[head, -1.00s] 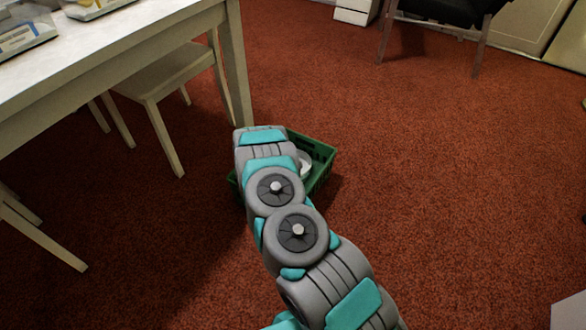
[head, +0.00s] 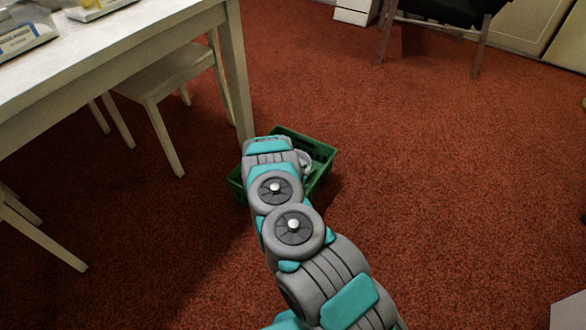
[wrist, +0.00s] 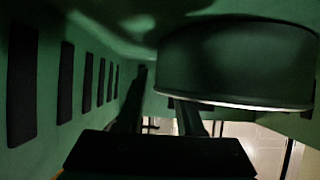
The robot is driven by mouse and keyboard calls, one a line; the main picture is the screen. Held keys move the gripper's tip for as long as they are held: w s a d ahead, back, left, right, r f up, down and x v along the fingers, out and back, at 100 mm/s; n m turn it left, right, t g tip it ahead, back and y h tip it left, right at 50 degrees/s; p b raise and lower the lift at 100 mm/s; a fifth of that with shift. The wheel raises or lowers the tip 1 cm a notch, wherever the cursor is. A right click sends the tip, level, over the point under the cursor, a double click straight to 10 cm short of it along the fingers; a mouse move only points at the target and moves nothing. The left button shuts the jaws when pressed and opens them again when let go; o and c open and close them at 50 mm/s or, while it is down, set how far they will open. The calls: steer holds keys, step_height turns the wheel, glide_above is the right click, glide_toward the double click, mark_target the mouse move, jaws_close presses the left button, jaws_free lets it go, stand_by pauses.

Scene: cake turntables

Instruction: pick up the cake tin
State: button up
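The cake tin (head: 304,161) is a round, pale grey shape inside a green crate (head: 322,175), partly hidden behind my arm in the head view. In the dim wrist view the tin (wrist: 235,60) is large at the upper right, its rim edge lit along the bottom. My gripper (wrist: 158,95) shows there as two dark fingers spread apart. The left finger is clear of the tin. The right finger's tip is hidden behind the tin's lower-left edge, and I cannot tell whether it touches. In the head view my arm hides the gripper.
The crate's slotted wall (wrist: 52,95) is close on the left in the wrist view. A white table (head: 110,50) and a chair (head: 165,75) stand left of the crate. Open red carpet (head: 450,180) lies to the right. A dark chair (head: 440,15) is at the back.

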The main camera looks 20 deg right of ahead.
jaws_close()
stand_by(1.2)
